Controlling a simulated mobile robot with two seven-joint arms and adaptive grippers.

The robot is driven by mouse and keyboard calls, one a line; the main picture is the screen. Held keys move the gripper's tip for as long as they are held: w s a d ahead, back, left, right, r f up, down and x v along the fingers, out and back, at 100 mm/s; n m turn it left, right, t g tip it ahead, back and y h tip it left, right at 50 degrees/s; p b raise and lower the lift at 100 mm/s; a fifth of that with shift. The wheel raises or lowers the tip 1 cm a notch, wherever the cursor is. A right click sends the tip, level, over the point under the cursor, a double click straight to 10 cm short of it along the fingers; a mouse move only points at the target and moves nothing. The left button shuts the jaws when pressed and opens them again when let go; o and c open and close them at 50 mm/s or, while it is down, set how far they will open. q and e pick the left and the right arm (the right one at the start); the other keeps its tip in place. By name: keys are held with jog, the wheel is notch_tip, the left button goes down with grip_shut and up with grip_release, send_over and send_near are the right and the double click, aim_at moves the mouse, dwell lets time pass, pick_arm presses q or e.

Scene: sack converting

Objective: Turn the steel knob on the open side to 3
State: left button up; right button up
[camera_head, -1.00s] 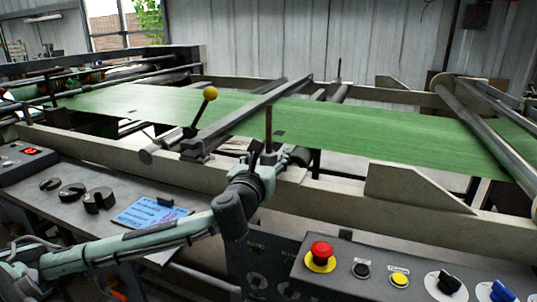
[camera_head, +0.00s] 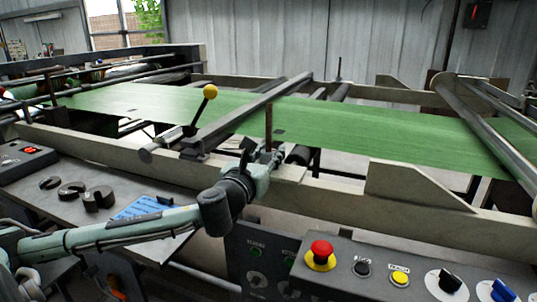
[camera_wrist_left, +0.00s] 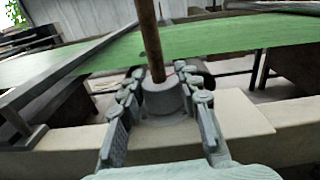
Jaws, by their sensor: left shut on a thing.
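The steel knob (camera_wrist_left: 163,101) is a short grey cylinder on the pale frame beam, with a thin brown upright rod (camera_wrist_left: 150,35) rising from its top. My left gripper (camera_wrist_left: 164,88) has a finger on each side of the knob and is shut on it. In the head view the left gripper (camera_head: 263,158) is at the foot of the rod (camera_head: 268,125), and the knob is mostly hidden behind the fingers. I cannot read any scale or number at the knob. My right gripper is not in view.
A green web (camera_head: 330,120) runs across behind the knob. A yellow-ball lever (camera_head: 210,91) stands to the left. A control panel with a red stop button (camera_head: 321,250) is at front right. Dark slotted weights (camera_head: 72,189) and a blue card (camera_head: 142,207) lie on the left shelf.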

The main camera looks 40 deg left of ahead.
pick_arm(q)
jog(key=m+h, duration=0.2)
jog(key=h, duration=0.1)
jog(key=shift+f, duration=0.25)
jog(key=shift+m+h, duration=0.6)
jog(key=shift+h, duration=0.3)
jog(key=shift+a+m+h, duration=0.1)
jog(key=shift+m+h, duration=0.6)
jog(key=shift+h, duration=0.4)
jog(key=m+g+h+b, duration=0.1)
jog(key=m+h+b, duration=0.2)
jog(key=h, duration=0.1)
jog(key=shift+r+h, duration=0.15)
jog(key=shift+h, duration=0.25)
jog(key=shift+r+m+h, duration=0.1)
jog(key=shift+m+h, duration=0.2)
jog(key=shift+h, duration=0.1)
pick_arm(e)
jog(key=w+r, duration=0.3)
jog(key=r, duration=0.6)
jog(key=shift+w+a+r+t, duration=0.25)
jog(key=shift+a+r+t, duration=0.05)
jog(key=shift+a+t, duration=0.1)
pick_arm(q)
jog(key=o, duration=1.2)
